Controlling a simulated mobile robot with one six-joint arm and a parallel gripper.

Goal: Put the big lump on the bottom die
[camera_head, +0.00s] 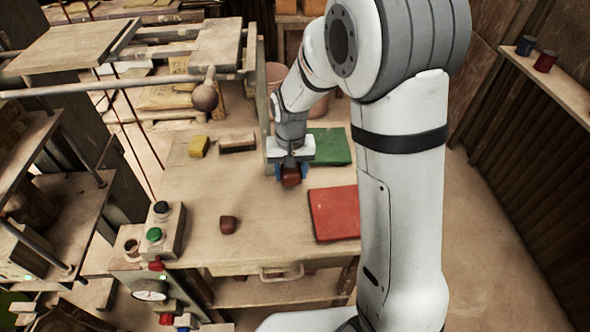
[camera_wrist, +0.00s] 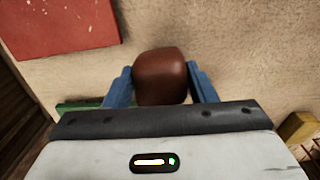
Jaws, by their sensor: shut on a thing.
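My gripper (camera_head: 291,170) is shut on a reddish-brown lump (camera_head: 291,178), the big lump by its look, over the table between the green and red mats. In the wrist view the lump (camera_wrist: 161,78) sits between the blue fingers of my gripper (camera_wrist: 160,84), which touch its sides. I cannot tell whether it touches the table. A smaller-looking brown lump (camera_head: 228,225) lies alone on the table, nearer the front. The press (camera_head: 75,215) stands at the left with wooden plates and rods. I cannot clearly make out its bottom die.
A red mat (camera_head: 334,213) and a green mat (camera_head: 328,147) lie on the table's right side. A yellow block (camera_head: 199,146) and a brush (camera_head: 237,142) lie at the back. A button box (camera_head: 166,230) stands at the front left. The table's middle is mostly bare.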

